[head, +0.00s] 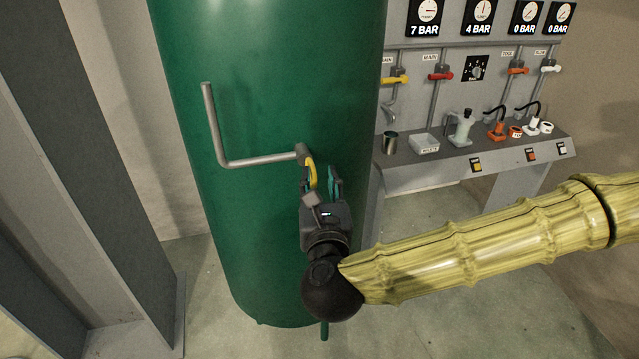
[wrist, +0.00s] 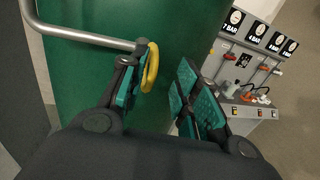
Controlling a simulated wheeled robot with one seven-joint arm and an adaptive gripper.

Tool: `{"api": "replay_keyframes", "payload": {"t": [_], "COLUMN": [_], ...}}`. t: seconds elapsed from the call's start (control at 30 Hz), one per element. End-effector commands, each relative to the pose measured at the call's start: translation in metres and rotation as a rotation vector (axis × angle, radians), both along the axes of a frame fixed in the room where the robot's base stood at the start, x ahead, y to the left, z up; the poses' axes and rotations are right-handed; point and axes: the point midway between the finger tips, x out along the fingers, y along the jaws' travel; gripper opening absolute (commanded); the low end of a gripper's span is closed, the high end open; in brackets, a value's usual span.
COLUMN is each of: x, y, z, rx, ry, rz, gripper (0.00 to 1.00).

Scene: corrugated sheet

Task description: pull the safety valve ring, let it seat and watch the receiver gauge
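The yellow safety valve ring (head: 311,173) hangs at the end of a grey bent pipe (head: 255,160) on the front of the green receiver tank (head: 280,70). My gripper (head: 321,179) is at the ring with its fingers apart. In the wrist view, the ring (wrist: 151,68) is beside the left finger of my gripper (wrist: 160,82), with a clear gap to the right finger. I cannot tell whether the finger touches it. Several gauges top the panel; the leftmost gauge (head: 428,12) reads 7 BAR, the one beside it 4 BAR. Their small labels are too small to read surely.
A grey steel column (head: 90,170) stands at left. Floor between tank and bench is clear.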

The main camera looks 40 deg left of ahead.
Motion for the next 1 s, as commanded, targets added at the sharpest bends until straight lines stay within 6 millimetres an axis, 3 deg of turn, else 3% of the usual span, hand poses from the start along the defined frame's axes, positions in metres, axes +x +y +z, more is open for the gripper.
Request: {"api": "replay_keyframes", "payload": {"t": [0.27,0.7,1.0], "x": [-0.004,-0.046,-0.055], "y": [-0.002,-0.043,-0.052], "z": [0.0,0.0,0.0], "rx": [0.0,0.001,0.001], "ry": [0.0,0.001,0.0], "rz": [0.003,0.001,-0.001], "gripper": [0.32,0.32,0.32]}}
